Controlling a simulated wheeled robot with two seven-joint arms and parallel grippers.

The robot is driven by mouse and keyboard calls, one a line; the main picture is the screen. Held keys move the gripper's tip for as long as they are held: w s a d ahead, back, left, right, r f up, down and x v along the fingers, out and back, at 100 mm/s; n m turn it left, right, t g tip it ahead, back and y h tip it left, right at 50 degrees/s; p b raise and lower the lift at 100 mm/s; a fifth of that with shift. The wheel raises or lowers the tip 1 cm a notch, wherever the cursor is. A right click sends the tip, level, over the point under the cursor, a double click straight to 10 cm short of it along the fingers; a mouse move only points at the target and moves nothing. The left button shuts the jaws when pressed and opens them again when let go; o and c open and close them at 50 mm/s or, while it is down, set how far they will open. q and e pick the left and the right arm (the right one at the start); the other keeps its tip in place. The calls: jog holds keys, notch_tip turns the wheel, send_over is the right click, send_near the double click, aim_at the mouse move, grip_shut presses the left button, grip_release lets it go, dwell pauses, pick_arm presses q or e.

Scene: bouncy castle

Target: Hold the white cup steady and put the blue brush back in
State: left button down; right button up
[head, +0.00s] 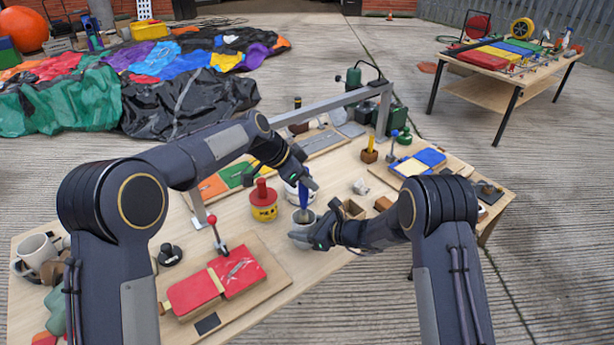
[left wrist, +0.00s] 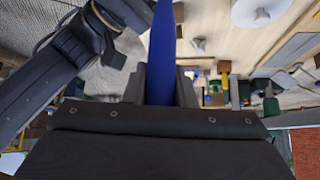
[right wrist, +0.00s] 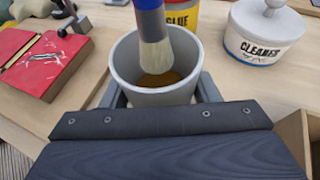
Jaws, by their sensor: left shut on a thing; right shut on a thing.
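The white cup (right wrist: 152,92) stands on the table between the fingers of my right gripper (right wrist: 155,95), which is shut on it. Its inside bottom shows brownish in the right wrist view. The cup also shows in the head view (head: 303,217). My left gripper (head: 303,182) is shut on the blue brush (head: 303,200) and holds it upright above the cup. In the right wrist view the brush's pale bristles (right wrist: 155,54) point down at the cup's mouth, toward its far side. The brush's blue handle (left wrist: 162,50) fills the middle of the left wrist view.
A red-and-yellow glue tin (head: 264,205) stands left of the cup, and a white cleaner tin (right wrist: 262,33) stands behind it. A red pad with a clamp (head: 240,270) lies at front left. A small open box (head: 352,209) is right of the cup.

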pick_arm(q)
jog(key=shift+f, duration=0.65)
jog(key=shift+f, duration=0.25)
jog(key=shift+f, duration=0.2)
dwell(0.6)
jog(key=shift+f, duration=0.55)
jog(key=c, duration=1.1)
grip_release()
jog(key=shift+r, duration=0.1)
